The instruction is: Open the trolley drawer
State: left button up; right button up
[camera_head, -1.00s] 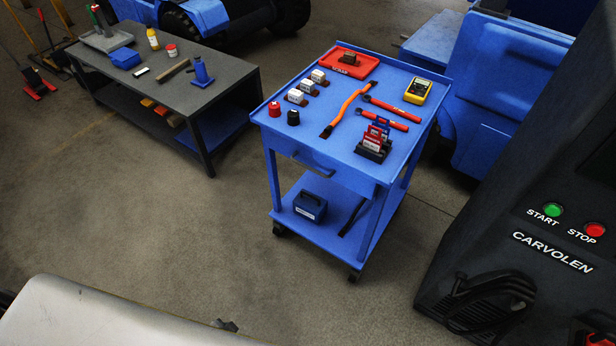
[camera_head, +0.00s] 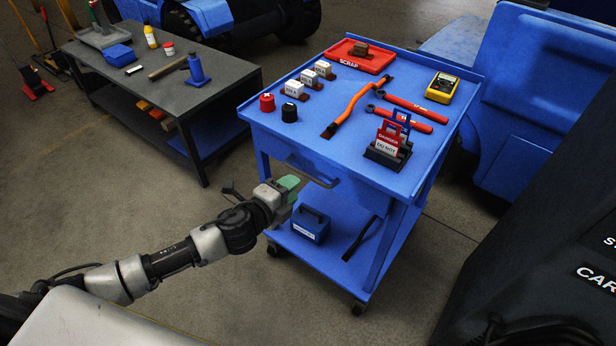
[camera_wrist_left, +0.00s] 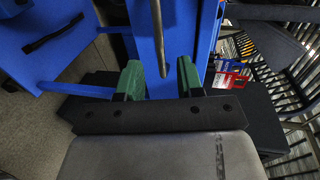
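The blue trolley (camera_head: 428,150) stands ahead of me. Its drawer front (camera_head: 355,192) looks flush with the body, with a dark bar handle (camera_head: 312,174) across it. My left gripper (camera_head: 291,186), with green fingertips, is close to the handle's left part in the head view. In the left wrist view my left gripper (camera_wrist_left: 158,82) is open, one green finger on either side of the grey handle bar (camera_wrist_left: 157,38). The bar lines up with the gap. I cannot tell whether it is inside the fingers or just beyond. My right gripper is out of view.
The trolley top holds a red scrap tray (camera_head: 340,60), a yellow meter (camera_head: 442,87), orange tools and a lockout tag stand (camera_head: 384,156). A blue box (camera_head: 311,228) sits on the lower shelf. A workbench (camera_head: 240,88) stands left, a dark machine (camera_head: 540,250) right.

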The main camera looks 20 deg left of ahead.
aim_at(307, 177)
pick_arm(q)
jog(key=x, duration=0.7)
jog(key=shift+w, duration=0.3)
grip_shut()
